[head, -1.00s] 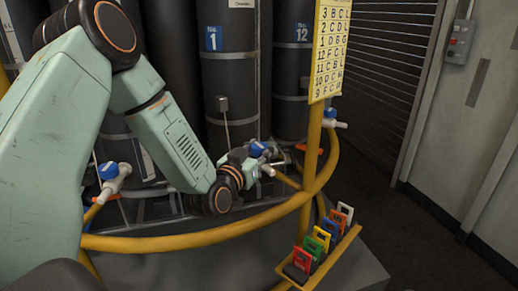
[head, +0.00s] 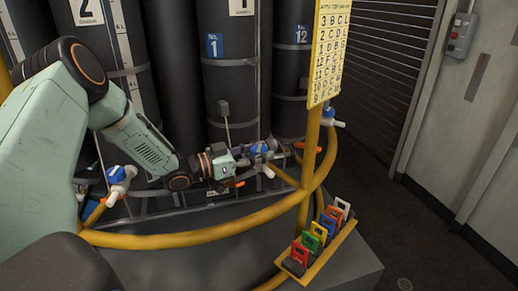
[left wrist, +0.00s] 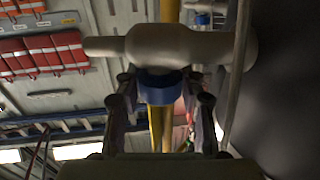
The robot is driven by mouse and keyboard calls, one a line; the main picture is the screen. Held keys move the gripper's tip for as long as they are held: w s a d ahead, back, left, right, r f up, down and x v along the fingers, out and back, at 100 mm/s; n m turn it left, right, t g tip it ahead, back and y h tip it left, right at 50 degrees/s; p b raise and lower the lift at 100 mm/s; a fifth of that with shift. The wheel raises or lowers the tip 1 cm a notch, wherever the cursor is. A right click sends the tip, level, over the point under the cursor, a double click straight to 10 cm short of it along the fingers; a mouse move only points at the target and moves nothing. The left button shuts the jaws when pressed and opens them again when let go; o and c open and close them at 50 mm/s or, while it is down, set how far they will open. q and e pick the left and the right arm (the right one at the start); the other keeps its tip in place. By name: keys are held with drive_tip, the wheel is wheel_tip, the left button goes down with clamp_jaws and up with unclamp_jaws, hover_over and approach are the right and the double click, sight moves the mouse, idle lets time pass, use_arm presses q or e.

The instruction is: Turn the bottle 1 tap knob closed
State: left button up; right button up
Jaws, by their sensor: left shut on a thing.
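The bottle 1 tap knob (head: 259,149) is blue and sits on a pale tap in front of the black bottle with the blue "1" label (head: 214,46). My left gripper (head: 246,157) reaches it from the left, with the wrist nearly level. In the left wrist view the blue knob (left wrist: 160,88) lies between the two fingers (left wrist: 164,100), which are shut on it. The pale tap body (left wrist: 185,46) lies across the picture just beyond the knob. The fingers partly hide the knob's sides. My right gripper is not in view.
A curved yellow rail (head: 190,239) runs in front of the bottles, joined to a yellow post (head: 309,150) with a chart (head: 328,52). Other blue-knobbed taps stand left (head: 116,174) and right (head: 328,113). A rack of coloured tags (head: 312,243) sits lower right.

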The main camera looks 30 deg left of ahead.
sight(259, 148)
use_arm(q)
drive_tip(key=m+g+h, duration=0.2)
drive_tip(key=h, duration=0.1)
drive_tip(key=shift+f+m+b, duration=0.1)
drive_tip(key=shift+m+b, duration=0.2)
drive_tip(key=shift+m+g+h+b, duration=0.8)
drive_tip(key=shift+m+g+h, duration=0.6)
drive_tip(key=shift+g, duration=0.6)
drive_tip(key=o, duration=1.2)
drive_tip(key=shift+d, duration=0.1)
drive_tip(key=shift+r, duration=0.2)
wheel_tip(259, 148, up, 10)
drive_tip(key=shift+f, duration=0.1)
